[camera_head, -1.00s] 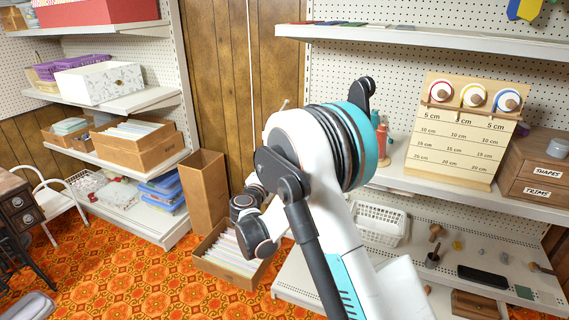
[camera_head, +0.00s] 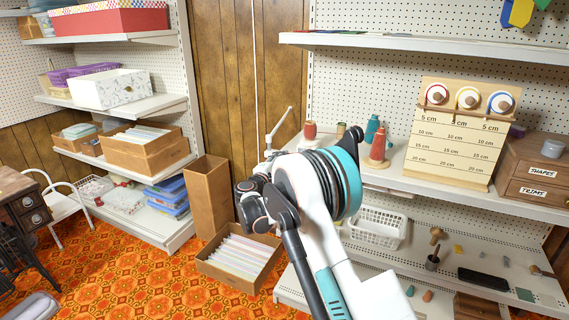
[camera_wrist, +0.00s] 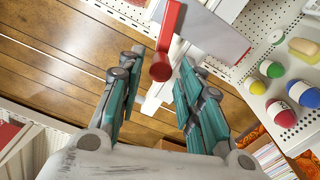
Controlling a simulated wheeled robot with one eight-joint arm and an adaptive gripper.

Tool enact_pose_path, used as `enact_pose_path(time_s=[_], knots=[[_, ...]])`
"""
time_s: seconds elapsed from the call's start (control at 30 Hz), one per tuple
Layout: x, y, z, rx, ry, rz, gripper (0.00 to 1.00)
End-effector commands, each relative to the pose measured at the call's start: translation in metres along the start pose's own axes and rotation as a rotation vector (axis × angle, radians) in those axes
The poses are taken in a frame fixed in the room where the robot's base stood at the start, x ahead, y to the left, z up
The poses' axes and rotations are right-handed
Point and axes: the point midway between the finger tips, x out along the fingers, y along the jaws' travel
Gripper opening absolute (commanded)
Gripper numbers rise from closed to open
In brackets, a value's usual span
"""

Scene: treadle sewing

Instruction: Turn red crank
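The red crank shows in the wrist view, with a flat red arm (camera_wrist: 170,26) and a round red handle (camera_wrist: 160,67) pointing toward the camera. It sits in front of a grey-white panel (camera_wrist: 208,28). My gripper (camera_wrist: 158,76) is open with teal pads. In the head view I cannot make out the crank, and my arm hides the gripper.
In the head view, a measuring board (camera_head: 457,145) with red-, yellow- and blue-ringed knobs stands on the right shelf. Cone spools (camera_head: 377,148) stand behind my arm. A carton of files (camera_head: 240,255) is on the floor. The wrist view shows coloured egg-shaped items (camera_wrist: 280,112) at right.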

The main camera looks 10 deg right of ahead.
Motion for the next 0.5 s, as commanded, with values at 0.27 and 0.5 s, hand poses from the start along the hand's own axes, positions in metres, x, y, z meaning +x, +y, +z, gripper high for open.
enact_pose_path(time_s=[0.27,0.5], knots=[[0.026,-0.001,0.0,0.0,0.0,0.0,0.33],[0.029,0.0,0.0,0.0,0.001,0.0,0.33]])
